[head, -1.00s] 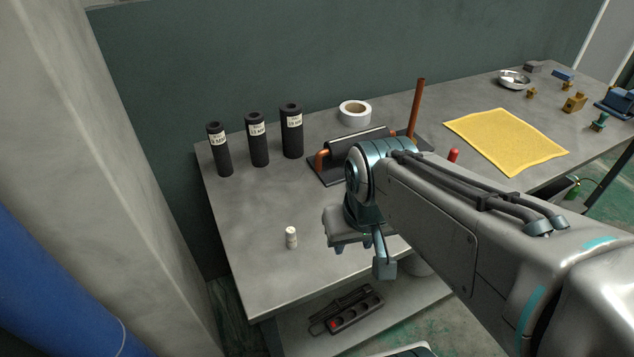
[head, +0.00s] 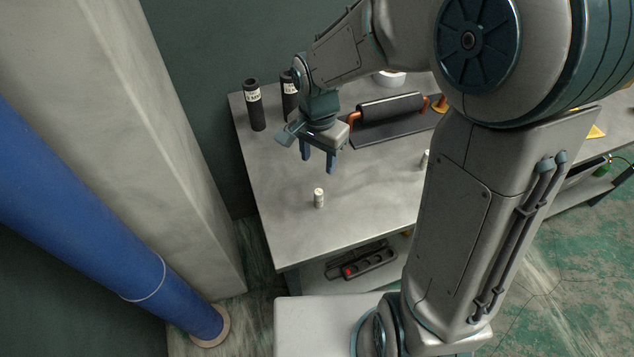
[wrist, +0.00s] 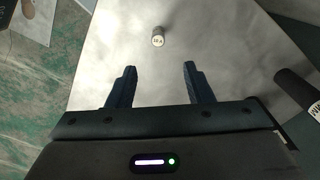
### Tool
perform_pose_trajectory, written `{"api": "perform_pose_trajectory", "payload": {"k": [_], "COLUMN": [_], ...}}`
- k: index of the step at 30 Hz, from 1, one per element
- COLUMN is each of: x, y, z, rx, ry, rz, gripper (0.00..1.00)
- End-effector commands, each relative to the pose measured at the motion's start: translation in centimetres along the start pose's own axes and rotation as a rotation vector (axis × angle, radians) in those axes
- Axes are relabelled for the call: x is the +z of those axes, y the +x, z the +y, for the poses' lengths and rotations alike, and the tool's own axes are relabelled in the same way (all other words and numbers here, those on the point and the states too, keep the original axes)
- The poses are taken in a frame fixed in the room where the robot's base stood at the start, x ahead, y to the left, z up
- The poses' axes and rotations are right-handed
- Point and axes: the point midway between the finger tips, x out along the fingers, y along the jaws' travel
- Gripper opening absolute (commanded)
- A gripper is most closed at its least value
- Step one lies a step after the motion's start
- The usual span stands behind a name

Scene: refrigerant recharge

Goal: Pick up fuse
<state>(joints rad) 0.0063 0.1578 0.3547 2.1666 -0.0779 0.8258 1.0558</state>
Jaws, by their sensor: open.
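The fuse (head: 319,198) is a small pale cylinder standing upright on the grey table near its front left. My gripper (head: 318,170) is open and empty, fingers pointing down above the table, a little behind and above the fuse. In the wrist view my gripper (wrist: 160,70) has its two dark blue fingers spread wide, not touching the fuse.
Black sleeves (head: 254,105) stand at the table's back left. Another small pale cylinder (head: 424,160) stands to the right. A power strip (head: 362,265) is on the lower shelf. The table around the fuse is clear.

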Motion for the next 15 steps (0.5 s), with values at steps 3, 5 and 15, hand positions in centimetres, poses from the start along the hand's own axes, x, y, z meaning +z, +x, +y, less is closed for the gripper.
{"api": "perform_pose_trajectory", "payload": {"k": [3, 5, 15], "x": [0.1, 0.2, 0.2], "y": [1.3, 2.4, 7.9], "z": [-0.2, -0.2, -0.2], "rx": [0.005, 0.006, 0.003], "ry": [0.009, 0.008, 0.006], "rz": [-0.007, -0.009, -0.006], "gripper": [0.47, 0.47, 0.47]}}
